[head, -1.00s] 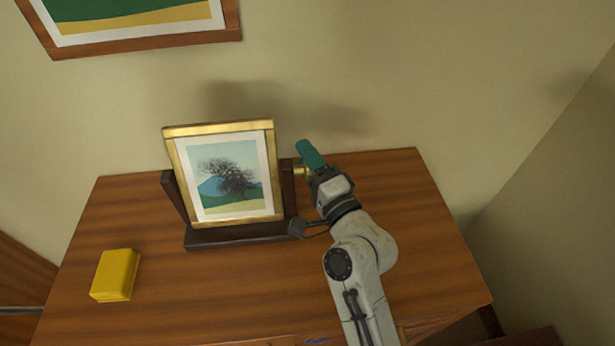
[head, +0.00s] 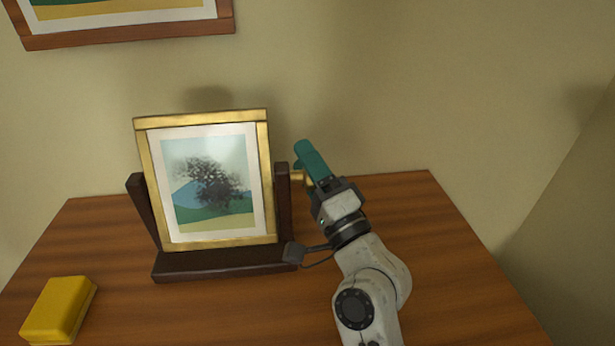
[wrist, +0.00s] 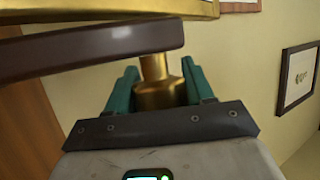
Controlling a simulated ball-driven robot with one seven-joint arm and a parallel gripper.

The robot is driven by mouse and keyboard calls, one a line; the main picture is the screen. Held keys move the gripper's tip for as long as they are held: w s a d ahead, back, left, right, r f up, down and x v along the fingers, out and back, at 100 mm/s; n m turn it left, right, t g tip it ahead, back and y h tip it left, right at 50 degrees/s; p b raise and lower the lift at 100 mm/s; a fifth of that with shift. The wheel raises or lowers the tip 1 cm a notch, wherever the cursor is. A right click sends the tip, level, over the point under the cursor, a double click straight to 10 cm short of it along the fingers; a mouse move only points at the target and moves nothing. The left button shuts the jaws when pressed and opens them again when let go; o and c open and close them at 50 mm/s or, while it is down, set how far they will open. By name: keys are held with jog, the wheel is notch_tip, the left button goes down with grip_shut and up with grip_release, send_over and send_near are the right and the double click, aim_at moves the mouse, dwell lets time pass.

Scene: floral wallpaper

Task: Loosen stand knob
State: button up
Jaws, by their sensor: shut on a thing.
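The brass stand knob (wrist: 160,92) sits between the teal fingers of my gripper (wrist: 158,88) in the wrist view, and the gripper is shut on it. In the head view my gripper (head: 312,165) is at the right side of the picture stand, and only a bit of the knob (head: 297,180) shows beside it. The dark wooden stand (head: 215,265) holds a gold-framed tree picture (head: 205,185), which leans between its two posts. The stand's right post (head: 283,205) is beside the knob. It shows as a dark bar in the wrist view (wrist: 90,48).
A yellow block (head: 58,310) lies on the wooden tabletop (head: 440,250) at the left. A framed picture (head: 120,38) hangs on the wall behind. The tabletop right of my arm is clear. Another small framed picture (wrist: 298,78) hangs on the wall in the wrist view.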

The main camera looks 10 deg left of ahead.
jog(key=shift+f, duration=0.15)
dwell(0.3)
jog(key=o, duration=1)
jog(key=shift+c, duration=0.2)
jog(key=b+v, duration=0.1)
jog(key=v, duration=0.6)
jog(key=shift+s+d+b, duration=0.15)
jog(key=shift+s+b, duration=0.05)
jog(key=shift+b, duration=0.2)
